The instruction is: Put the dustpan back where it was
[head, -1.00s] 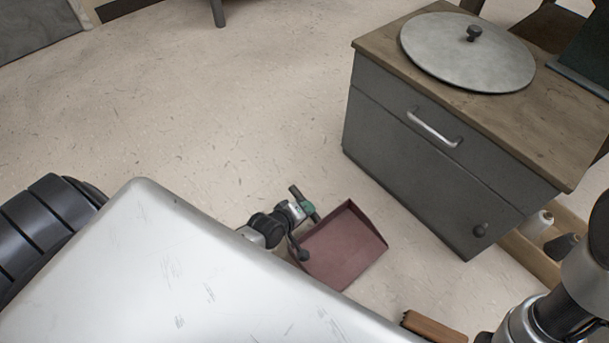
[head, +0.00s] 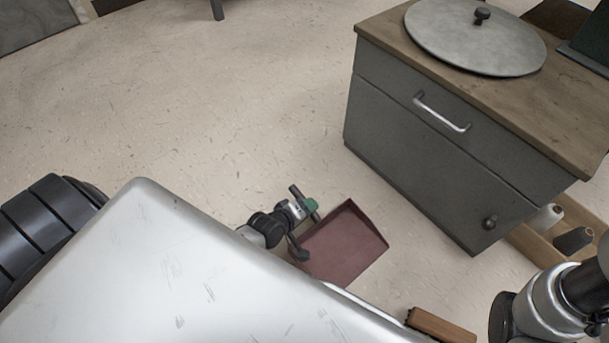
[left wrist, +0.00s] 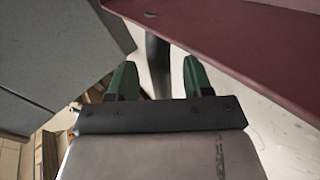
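The dark red dustpan (head: 345,243) is in front of my body in the head view, near the low grey cabinet. My left gripper (head: 307,207) has green fingers around its dark handle (head: 296,192). In the left wrist view the handle (left wrist: 156,62) runs between the two green fingers (left wrist: 158,78), and part of the red pan (left wrist: 255,45) fills the upper right. Whether the pan touches the floor cannot be told. Only links of my right arm show at the lower right of the head view; its gripper is out of view.
The grey cabinet (head: 420,140) with a wooden top and round metal lid (head: 475,40) stands at the right. Thread spools (head: 572,240) sit in a wooden tray beside it. A brown wooden object (head: 441,326) lies at the bottom. Open floor (head: 220,100) spreads left.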

